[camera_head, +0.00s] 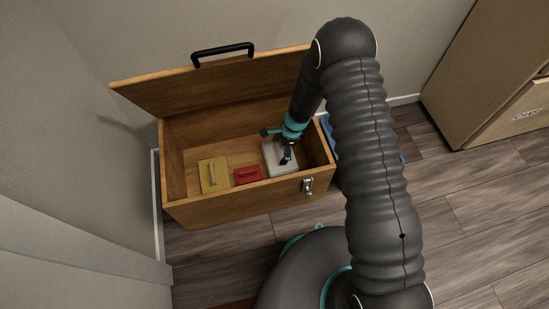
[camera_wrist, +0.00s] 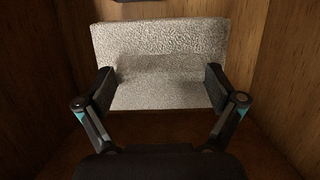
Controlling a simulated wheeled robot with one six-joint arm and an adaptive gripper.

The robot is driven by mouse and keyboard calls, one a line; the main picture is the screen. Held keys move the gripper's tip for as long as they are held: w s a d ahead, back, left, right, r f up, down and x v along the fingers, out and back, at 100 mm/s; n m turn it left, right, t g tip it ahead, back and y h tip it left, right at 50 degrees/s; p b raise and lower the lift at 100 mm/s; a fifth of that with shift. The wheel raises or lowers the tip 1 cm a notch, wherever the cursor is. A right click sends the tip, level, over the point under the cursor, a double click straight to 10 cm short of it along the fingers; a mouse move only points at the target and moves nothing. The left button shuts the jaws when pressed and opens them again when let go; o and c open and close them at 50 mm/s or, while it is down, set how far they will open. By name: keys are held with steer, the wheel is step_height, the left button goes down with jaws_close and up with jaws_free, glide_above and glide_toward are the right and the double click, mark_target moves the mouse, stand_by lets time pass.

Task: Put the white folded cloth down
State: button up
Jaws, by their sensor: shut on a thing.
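The white folded cloth (camera_wrist: 160,40) is between the fingers of my gripper (camera_wrist: 160,90) in the wrist view. It spans wider than the fingers on its far side. In the head view the cloth (camera_head: 273,165) is inside the open wooden box, at its right end, with my gripper (camera_head: 286,158) over it from above. My gripper is shut on the cloth. I cannot tell whether the cloth touches the box floor.
The wooden box (camera_head: 230,203) has its lid (camera_head: 215,82) raised at the back. A yellow block-like thing with a handle (camera_head: 207,186) and a red one (camera_head: 248,175) lie left of the cloth. Something blue (camera_head: 326,125) shows behind my arm.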

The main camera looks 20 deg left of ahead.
mark_target(280, 156)
steer(key=shift+f, duration=2.15)
steer(key=shift+f+b, duration=0.25)
steer(key=shift+b, duration=0.2)
steer(key=o, duration=0.9)
steer(key=shift+r, duration=0.1)
steer(key=shift+o, duration=0.2)
steer(key=p+v, duration=0.1)
steer(key=v, duration=1.1)
steer(key=shift+r+p, duration=0.15)
steer(key=shift+p, duration=0.2)
